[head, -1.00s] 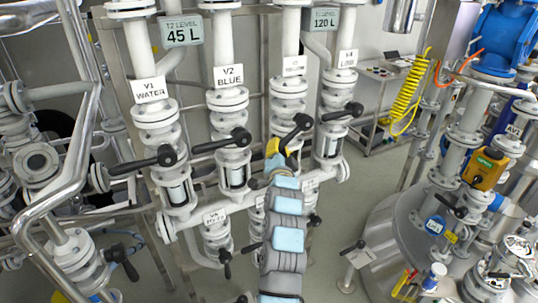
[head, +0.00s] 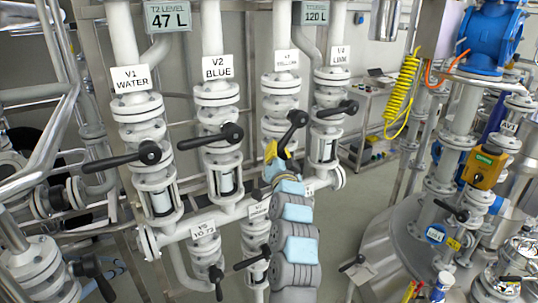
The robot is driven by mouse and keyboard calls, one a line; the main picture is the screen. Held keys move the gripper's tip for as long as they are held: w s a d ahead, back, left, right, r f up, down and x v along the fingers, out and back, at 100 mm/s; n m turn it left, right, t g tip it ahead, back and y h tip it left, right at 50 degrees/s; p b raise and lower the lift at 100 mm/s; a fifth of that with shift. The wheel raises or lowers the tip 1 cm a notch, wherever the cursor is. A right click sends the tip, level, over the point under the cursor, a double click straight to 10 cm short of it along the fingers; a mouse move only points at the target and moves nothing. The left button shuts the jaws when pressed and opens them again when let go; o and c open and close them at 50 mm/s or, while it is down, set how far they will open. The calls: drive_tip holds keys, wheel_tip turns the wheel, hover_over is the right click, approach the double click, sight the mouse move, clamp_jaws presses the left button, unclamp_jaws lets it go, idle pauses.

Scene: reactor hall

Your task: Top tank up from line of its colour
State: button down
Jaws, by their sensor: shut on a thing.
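A row of valves with black levers stands on vertical pipes: V1 WATER (head: 131,79), V2 BLUE (head: 217,67), a third whose blurred label (head: 287,60) I cannot read surely, and V4 (head: 339,55). My gripper (head: 281,150) is shut on the third valve's black lever (head: 295,122), which slants. The levers of V1 (head: 122,158), V2 (head: 210,137) and V4 (head: 338,109) lie across their pipes. The T2 level display (head: 168,17) reads 47 L. Lower, the V5 label (head: 203,229) seems to read TO T2; its lever (head: 217,281) points down. My arm hides the third sight glass.
A second level display (head: 315,13) reads 120 L. Another low valve lever (head: 252,260) lies crosswise left of my arm. A steel vessel (head: 391,235) with fittings and a yellow device (head: 487,167) stands at right. Open floor shows between the pipes and vessel.

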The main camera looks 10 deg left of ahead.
drive_tip(key=shift+d, duration=0.15)
drive_tip(key=c, duration=0.9)
unclamp_jaws()
drive_tip(key=shift+d, duration=0.1)
drive_tip(key=shift+s, duration=0.1)
drive_tip(key=v, duration=1.1)
drive_tip(key=shift+s, duration=0.45)
